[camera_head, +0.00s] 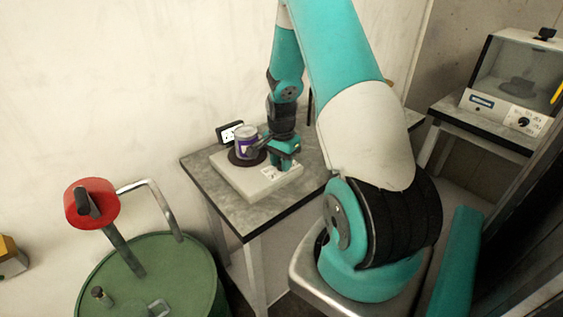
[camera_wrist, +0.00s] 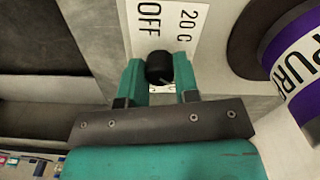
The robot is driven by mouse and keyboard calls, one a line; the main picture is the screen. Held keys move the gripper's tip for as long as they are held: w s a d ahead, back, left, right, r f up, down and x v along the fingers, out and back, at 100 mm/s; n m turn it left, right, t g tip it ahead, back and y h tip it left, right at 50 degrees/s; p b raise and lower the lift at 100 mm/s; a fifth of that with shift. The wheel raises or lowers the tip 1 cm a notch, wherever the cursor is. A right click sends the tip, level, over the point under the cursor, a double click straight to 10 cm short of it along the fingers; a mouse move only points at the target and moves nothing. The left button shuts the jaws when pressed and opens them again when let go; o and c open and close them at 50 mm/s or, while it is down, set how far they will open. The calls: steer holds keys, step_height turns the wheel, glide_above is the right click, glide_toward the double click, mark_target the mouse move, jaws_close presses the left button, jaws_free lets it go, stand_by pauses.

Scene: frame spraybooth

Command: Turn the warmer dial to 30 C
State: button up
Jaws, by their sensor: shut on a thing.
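The warmer (camera_head: 237,179) is a pale flat box on a grey table, with a dark round plate on top. In the wrist view its label strip (camera_wrist: 168,18) reads "OFF" and "20 C", turned sideways. The black dial (camera_wrist: 159,66) sits between the two teal fingers of my gripper (camera_wrist: 160,82), which is shut on it. A small light mark shows at the dial's lower edge; which setting it points to is unclear. A 30 C mark is not in view. In the head view my gripper (camera_head: 284,150) is at the warmer's right side and hides the dial.
A purple and white can (camera_head: 246,142) stands on the plate, close to my gripper. A small black panel (camera_head: 229,132) is behind it. A green drum (camera_head: 150,285) with a red-topped part (camera_head: 92,203) is at left. Another dialled cabinet (camera_head: 508,113) stands at right.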

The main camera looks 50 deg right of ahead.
steer(key=shift+w+d+m, duration=0.1)
steer(key=shift+m, duration=0.9)
steer(key=o, duration=0.9)
steer(key=shift+r, duration=0.1)
step_height(320, 180, up, 17)
steer(key=shift+r+b, duration=0.15)
steer(key=shift+b, duration=0.7)
